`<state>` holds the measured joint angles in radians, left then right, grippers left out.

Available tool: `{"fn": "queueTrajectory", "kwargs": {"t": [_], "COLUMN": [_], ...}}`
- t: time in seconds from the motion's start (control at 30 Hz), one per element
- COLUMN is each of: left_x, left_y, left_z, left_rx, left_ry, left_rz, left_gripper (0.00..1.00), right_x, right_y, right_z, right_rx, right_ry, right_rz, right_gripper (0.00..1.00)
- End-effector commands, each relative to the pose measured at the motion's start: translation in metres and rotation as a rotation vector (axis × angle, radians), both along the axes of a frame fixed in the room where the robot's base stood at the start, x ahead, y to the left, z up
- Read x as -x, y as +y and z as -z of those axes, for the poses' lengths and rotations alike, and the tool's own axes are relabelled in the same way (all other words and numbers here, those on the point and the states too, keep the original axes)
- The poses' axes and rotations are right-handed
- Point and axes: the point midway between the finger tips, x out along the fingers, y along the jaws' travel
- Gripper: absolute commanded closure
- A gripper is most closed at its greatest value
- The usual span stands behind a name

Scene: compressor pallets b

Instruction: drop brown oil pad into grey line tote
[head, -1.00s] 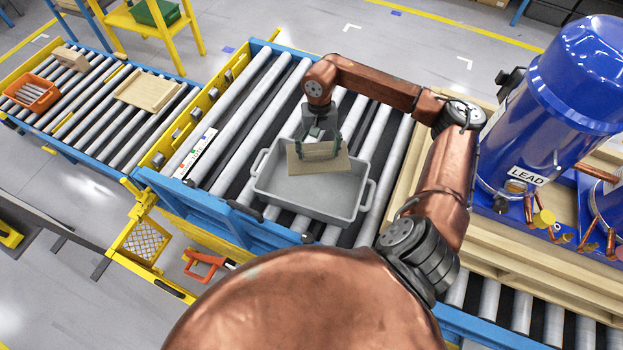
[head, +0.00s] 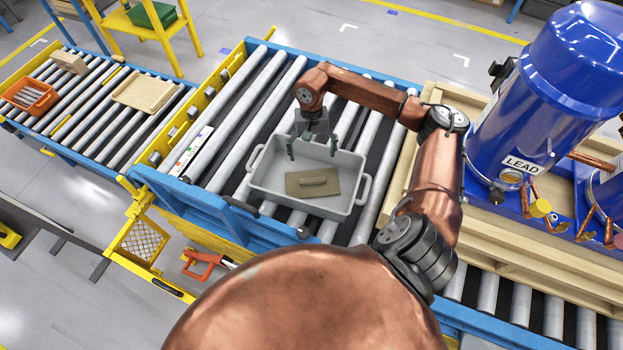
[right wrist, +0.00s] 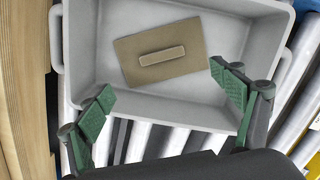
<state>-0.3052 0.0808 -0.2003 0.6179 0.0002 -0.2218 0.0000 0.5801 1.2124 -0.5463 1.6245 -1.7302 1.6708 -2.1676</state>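The brown oil pad (head: 312,182), a flat rectangle with a raised grip bar, lies inside the grey line tote (head: 270,190). In the right wrist view the pad (right wrist: 160,68) lies flat or nearly so on the floor of the tote (right wrist: 85,50), clear of the gripper. My right gripper (head: 313,152) is open and empty over the tote's far side. Its green-padded fingers (right wrist: 168,115) are spread wide in the right wrist view. My left gripper is not in view.
The tote rests on a roller conveyor (head: 235,120) with blue and yellow side rails. To the right, blue compressor tanks (head: 545,90) stand by a wooden pallet (head: 500,250). At the left, another conveyor holds an orange bin (head: 30,97) and a wooden tray (head: 148,92).

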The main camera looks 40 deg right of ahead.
Motion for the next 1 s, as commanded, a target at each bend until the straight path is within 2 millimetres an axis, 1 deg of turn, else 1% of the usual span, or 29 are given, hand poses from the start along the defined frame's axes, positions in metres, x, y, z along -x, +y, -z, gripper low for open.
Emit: {"fn": "queueTrajectory", "kwargs": {"t": [0.07,0.23,0.27,0.33,0.47,0.57,0.8,0.9,1.0], "left_x": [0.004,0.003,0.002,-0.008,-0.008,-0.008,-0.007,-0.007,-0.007], "left_y": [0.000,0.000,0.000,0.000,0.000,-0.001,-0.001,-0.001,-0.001], "left_z": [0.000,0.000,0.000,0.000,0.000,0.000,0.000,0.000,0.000], "left_rx": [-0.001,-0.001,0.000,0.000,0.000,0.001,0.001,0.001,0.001], "left_ry": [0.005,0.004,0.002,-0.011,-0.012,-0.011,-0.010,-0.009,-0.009], "left_rz": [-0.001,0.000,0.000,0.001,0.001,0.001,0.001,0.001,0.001], "left_gripper": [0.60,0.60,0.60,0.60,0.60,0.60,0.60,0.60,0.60], "right_x": [0.001,0.001,0.001,0.000,-0.001,-0.003,-0.007,-0.009,-0.009], "right_y": [-0.001,-0.001,-0.001,-0.001,-0.002,-0.003,-0.006,-0.007,-0.008], "right_z": [0.000,0.000,0.000,-0.001,-0.010,-0.026,-0.077,-0.095,-0.108], "right_rx": [0.000,0.000,0.000,0.000,0.001,0.002,0.002,0.002,0.001], "right_ry": [0.000,0.000,0.000,0.000,-0.002,-0.005,-0.006,-0.005,-0.003], "right_rz": [0.001,0.001,0.001,0.001,0.001,0.001,0.001,0.001,0.001], "right_gripper": [0.08,0.08,0.08,0.08,0.08,0.08,0.08,0.08,0.08]}}
